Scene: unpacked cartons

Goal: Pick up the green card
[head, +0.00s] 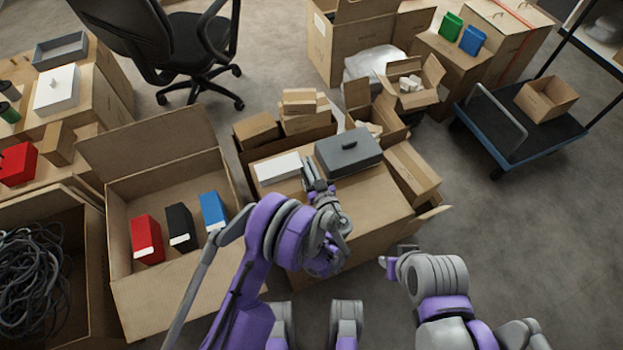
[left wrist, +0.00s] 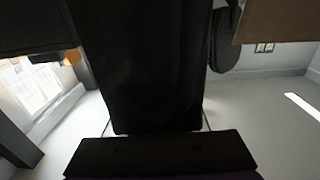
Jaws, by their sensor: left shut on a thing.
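A green card-like block (head: 450,27) stands upright on a carton at the back right in the head view, beside a blue one (head: 471,40). My left gripper (head: 318,182) is far from it, over the front middle carton, close to a white box and a grey lidded box. It is shut on a dark thing. In the left wrist view a dark slab (left wrist: 140,70) fills the middle, in front of the gripper; its true colour is hard to tell. My right gripper (head: 388,262) is low at the front, right of that carton; its jaws are too small to read.
The grey box (head: 348,153) and the white box (head: 279,168) lie on the middle carton. An open carton (head: 180,278) at left holds red, black and blue blocks. A cart (head: 520,130) stands at right. Grey floor (head: 500,230) is free at lower right.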

